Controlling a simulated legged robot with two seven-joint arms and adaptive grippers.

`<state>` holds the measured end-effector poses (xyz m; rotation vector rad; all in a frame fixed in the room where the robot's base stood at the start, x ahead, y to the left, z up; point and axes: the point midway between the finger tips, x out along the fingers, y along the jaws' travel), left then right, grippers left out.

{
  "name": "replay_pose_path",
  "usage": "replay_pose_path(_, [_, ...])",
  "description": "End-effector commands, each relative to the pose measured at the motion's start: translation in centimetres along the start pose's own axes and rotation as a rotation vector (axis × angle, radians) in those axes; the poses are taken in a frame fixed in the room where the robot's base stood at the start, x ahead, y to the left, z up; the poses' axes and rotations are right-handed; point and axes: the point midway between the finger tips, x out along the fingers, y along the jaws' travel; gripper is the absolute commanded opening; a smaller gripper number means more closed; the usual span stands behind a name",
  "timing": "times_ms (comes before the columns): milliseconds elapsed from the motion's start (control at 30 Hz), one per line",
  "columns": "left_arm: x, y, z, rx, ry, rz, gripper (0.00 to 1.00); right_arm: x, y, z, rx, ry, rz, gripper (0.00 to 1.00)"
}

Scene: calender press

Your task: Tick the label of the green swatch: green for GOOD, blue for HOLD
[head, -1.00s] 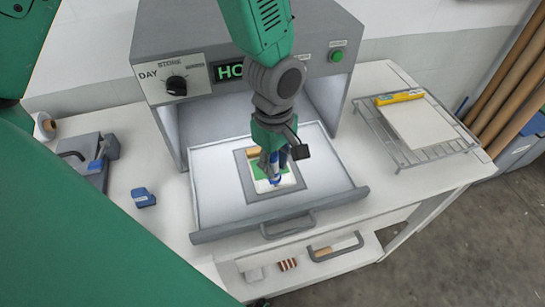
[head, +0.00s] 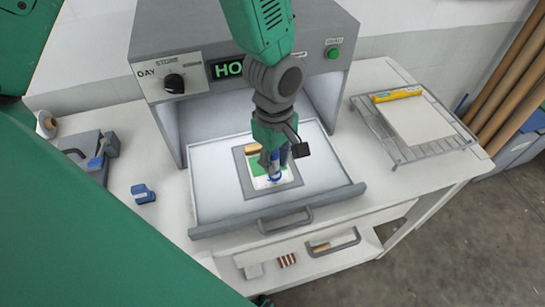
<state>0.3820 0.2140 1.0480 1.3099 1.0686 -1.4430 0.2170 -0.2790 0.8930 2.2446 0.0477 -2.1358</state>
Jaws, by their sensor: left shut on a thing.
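My left gripper (head: 275,157) reaches down from above and is shut on a blue marker-like pen (head: 275,170), its tip low over the white label. The green swatch (head: 257,163) lies in a grey frame (head: 247,187) in the pulled-out drawer, partly hidden by the gripper. The white label area (head: 264,184) is in front of it; its print is too small to read, and I cannot tell whether the tip touches it. The press display (head: 228,69) shows green letters starting "HO"; my arm hides the rest. My right gripper is not in view.
A dial (head: 175,83) and a green button (head: 333,52) are on the press front. A blue item (head: 143,194) and a grey device (head: 88,150) stand left. A wire rack (head: 424,151) with a board and a yellow level (head: 398,96) stands right.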

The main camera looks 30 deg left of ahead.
Motion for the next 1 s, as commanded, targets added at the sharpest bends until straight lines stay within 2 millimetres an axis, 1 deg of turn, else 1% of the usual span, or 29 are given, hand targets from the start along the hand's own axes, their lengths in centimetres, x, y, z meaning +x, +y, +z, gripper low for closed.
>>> replay_pose_path(400, [0.12,-0.18,-0.73,-0.001,-0.007,0.002,0.00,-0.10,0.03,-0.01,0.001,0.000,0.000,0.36])
replay_pose_path(833, [0.04,-0.04,-0.15,-0.001,-0.001,0.000,0.00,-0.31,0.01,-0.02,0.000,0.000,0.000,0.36])
replay_pose_path(1000, [0.08,-0.07,-0.26,-0.001,-0.002,0.000,0.00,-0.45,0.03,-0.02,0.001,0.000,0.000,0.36])
